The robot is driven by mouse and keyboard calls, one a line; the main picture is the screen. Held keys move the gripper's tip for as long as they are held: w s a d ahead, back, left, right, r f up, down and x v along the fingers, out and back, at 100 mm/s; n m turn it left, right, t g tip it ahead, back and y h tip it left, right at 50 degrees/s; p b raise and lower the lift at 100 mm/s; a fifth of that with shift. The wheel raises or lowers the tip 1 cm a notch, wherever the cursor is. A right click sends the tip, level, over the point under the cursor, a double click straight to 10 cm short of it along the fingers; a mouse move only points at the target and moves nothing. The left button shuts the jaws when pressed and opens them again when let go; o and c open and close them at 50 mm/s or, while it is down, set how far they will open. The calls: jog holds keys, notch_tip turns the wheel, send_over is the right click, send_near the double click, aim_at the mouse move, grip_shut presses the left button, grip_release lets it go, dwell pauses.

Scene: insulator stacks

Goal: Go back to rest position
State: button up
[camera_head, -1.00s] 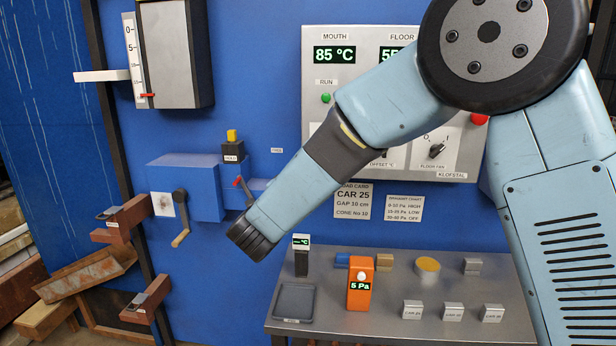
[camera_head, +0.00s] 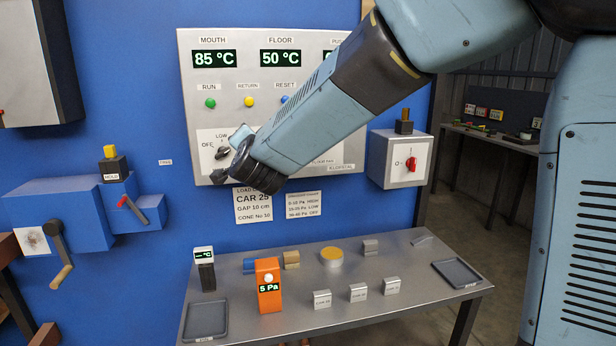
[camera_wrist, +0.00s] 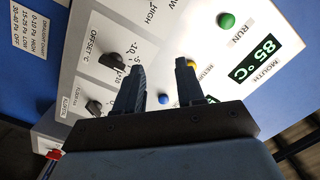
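My gripper (camera_head: 229,157) is in front of the lower left part of the white control panel (camera_head: 190,110) in the head view. In the wrist view my gripper (camera_wrist: 160,66) shows two dark fingers spread apart with nothing between them. Beyond the fingers lies the panel face, tilted in the picture, with a green button (camera_wrist: 227,20), a blue button (camera_wrist: 164,99) and the offset knob (camera_wrist: 117,60). My arm reaches from the upper right and hides part of the panel. I cannot tell whether the fingers touch the panel.
A metal table (camera_head: 420,302) below holds an orange 5 Pa gauge (camera_head: 268,285), a black thermometer (camera_head: 205,268), small blocks and two dark trays (camera_head: 206,321). A grey box with a red switch (camera_head: 398,160) is at right. A crank (camera_head: 60,255) projects at left.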

jog(key=s+d+n+g, duration=0.3)
jog(key=s+d, duration=0.1)
jog(key=d, duration=0.6)
jog(key=s+d+n+g, duration=0.3)
jog(key=s+d, duration=0.2)
jog(key=d, duration=0.4)
jog(key=s+d+f+g+h, duration=0.2)
jog(key=s+d+f, duration=0.2)
jog(key=s+d, duration=0.5)
jog(key=s+d+f+g+h, duration=0.3)
jog(key=s+d+f, duration=0.1)
jog(key=s+d, duration=0.5)
jog(key=shift+s+f+g, duration=0.2)
jog(key=shift+s+g, duration=0.1)
jog(key=shift+s, duration=0.3)
jog(key=shift+d, duration=0.1)
